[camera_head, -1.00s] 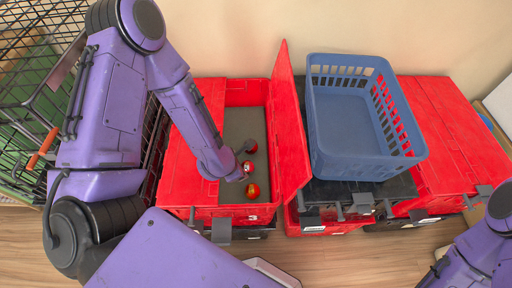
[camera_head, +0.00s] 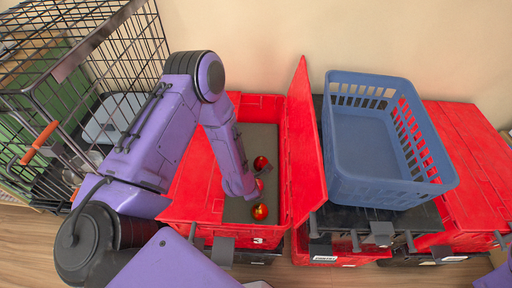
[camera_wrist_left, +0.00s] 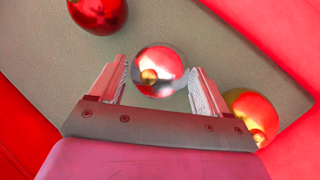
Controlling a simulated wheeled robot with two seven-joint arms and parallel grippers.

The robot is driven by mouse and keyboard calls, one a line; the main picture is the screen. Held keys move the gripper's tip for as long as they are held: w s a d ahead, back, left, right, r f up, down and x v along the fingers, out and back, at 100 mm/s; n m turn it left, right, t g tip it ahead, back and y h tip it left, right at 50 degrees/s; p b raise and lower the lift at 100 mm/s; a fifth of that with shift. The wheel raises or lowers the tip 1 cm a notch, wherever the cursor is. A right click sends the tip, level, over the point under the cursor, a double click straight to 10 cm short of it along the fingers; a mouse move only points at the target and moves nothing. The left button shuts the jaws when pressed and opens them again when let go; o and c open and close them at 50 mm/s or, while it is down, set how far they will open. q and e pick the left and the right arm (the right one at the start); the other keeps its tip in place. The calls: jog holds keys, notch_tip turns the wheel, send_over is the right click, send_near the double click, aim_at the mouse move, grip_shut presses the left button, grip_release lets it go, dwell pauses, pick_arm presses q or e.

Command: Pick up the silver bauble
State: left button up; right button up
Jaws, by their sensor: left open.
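The silver bauble (camera_wrist_left: 160,70) is a shiny mirrored ball on the grey floor of the open red tote (camera_head: 288,120). In the left wrist view it lies between the fingertips of my left gripper (camera_wrist_left: 157,74), which is open with a finger on either side. I cannot tell whether a finger touches it. In the head view the bauble is mostly hidden beside my left wrist, and the fingers are not clear. A red bauble (camera_wrist_left: 97,12) lies beyond it, and a gold-red bauble (camera_wrist_left: 252,115) lies close outside the right finger. My right gripper is out of view.
The tote's red lid (camera_head: 307,150) stands upright along its right side. A blue basket (camera_head: 375,193) sits on a dark tote to the right, with a closed red tote (camera_head: 465,150) beyond. A black wire cage (camera_head: 100,45) stands at the left. A wall closes the back.

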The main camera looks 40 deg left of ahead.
pick_arm(q)
jog(key=shift+w+f, duration=0.1)
jog(key=shift+f, duration=0.1)
jog(key=shift+c, duration=0.3)
jog(key=c, duration=0.7)
jog(key=shift+r, duration=0.1)
jog(key=shift+c, duration=0.2)
